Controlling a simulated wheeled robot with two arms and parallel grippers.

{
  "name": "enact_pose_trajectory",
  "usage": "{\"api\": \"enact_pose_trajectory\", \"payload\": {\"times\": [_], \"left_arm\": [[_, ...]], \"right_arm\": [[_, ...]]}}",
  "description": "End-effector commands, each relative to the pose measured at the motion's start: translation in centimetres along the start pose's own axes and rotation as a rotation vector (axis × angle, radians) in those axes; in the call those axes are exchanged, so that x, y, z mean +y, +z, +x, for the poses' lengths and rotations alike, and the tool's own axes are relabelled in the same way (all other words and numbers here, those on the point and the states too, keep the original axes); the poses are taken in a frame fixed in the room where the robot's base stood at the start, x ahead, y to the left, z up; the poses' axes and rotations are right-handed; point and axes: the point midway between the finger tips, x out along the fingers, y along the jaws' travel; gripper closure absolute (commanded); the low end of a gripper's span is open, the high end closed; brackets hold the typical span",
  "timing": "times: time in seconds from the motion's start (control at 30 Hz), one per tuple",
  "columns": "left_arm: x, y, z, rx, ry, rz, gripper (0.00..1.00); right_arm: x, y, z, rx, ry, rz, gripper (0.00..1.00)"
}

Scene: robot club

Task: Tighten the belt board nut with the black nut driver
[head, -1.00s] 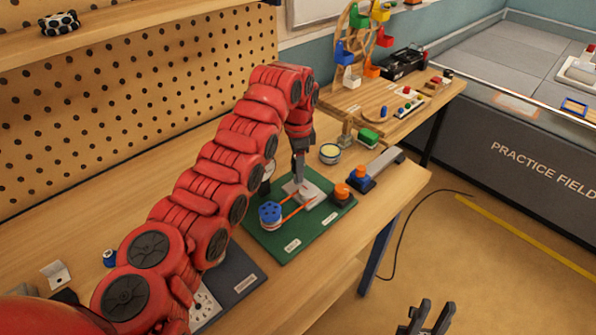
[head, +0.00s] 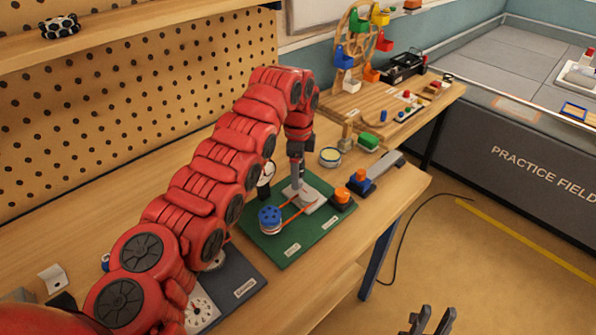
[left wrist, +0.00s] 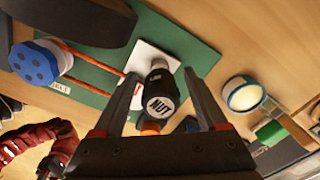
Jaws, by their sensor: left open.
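The green belt board (head: 300,240) lies on the bench, with a blue pulley (head: 270,216) and an orange belt (head: 293,211) running to a white plate (head: 313,199). The black nut driver (left wrist: 158,92), its end cap marked NUT, stands over the white plate in the left wrist view. My left gripper (head: 296,188) points down at the plate. In the left wrist view its open fingers (left wrist: 163,100) are on either side of the driver, with gaps visible. The nut itself is hidden. My right gripper (head: 431,320) is open and empty at the bottom edge, away from the bench.
An orange knob (head: 341,191) and a blue block with an orange top (head: 360,180) stand right of the plate. A dark board with a dial (head: 202,307) lies at front left.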

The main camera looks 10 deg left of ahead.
Motion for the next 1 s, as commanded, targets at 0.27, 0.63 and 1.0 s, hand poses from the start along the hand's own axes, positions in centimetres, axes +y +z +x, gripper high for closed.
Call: {"api": "enact_pose_trajectory", "payload": {"times": [0.27,0.63,1.0], "left_arm": [[-0.1,-0.2,0.5,0.002,-0.002,-0.448,0.25],[0.0,0.0,0.0,-0.001,0.002,-1.054,0.25],[0.0,0.0,0.1,-0.001,0.000,-1.091,0.45]], "right_arm": [[-0.1,0.4,-2.4,0.000,0.000,0.000,0.68],[-0.1,0.2,-1.5,0.000,0.000,0.000,0.68],[-0.1,0.3,-1.5,0.000,0.000,0.000,0.68]]}}
